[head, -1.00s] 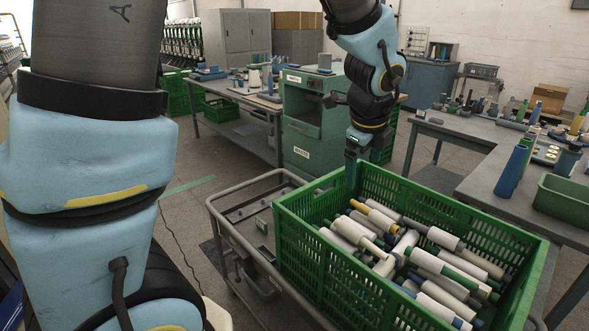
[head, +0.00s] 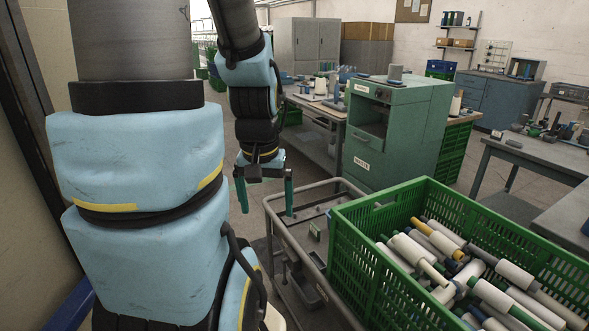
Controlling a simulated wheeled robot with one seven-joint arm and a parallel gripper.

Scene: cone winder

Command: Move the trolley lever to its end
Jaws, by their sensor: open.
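The grey trolley (head: 312,263) stands right of my arm in the head view, with a large green crate on its right part. A small greenish piece (head: 315,230) and a dark block (head: 304,287) show on the trolley; I cannot tell which part is the lever. My gripper (head: 265,194) is open and empty, with its two green fingers pointing down. It appears at the trolley's far left corner, one finger in front of the trolley's rim in the picture. I cannot tell whether it touches anything.
The green crate (head: 375,277) holds several yarn cones and tubes. A green machine cabinet (head: 395,130) stands behind the trolley. A grey table (head: 530,152) is at the right. A wall or panel edge is close at the left.

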